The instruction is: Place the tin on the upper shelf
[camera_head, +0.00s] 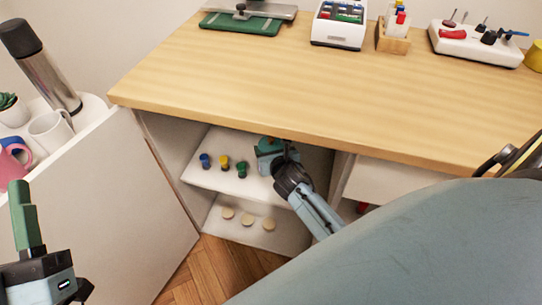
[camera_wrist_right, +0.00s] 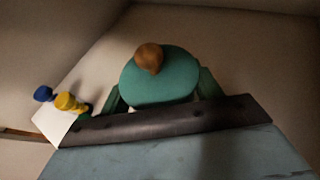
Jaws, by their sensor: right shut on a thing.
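The tin shows in the right wrist view as a round teal lid with a brown knob (camera_wrist_right: 160,80), between the two green fingers of my right gripper (camera_wrist_right: 160,92). In the head view the teal tin (camera_head: 268,144) is over the right part of the upper shelf (camera_head: 212,178) inside the open cabinet, partly hidden by my right gripper (camera_head: 270,155). I cannot tell whether its base touches the shelf. My right gripper is shut on the tin. My left gripper (camera_head: 28,222) is at the lower left, away from the cabinet; its opening is unclear.
Blue, yellow and green spools (camera_head: 224,163) stand on the upper shelf left of the tin. Several pale discs (camera_head: 247,220) lie on the lower shelf. The wooden tabletop (camera_head: 300,85) overhangs the cabinet. The open white door (camera_head: 110,210) stands at the left.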

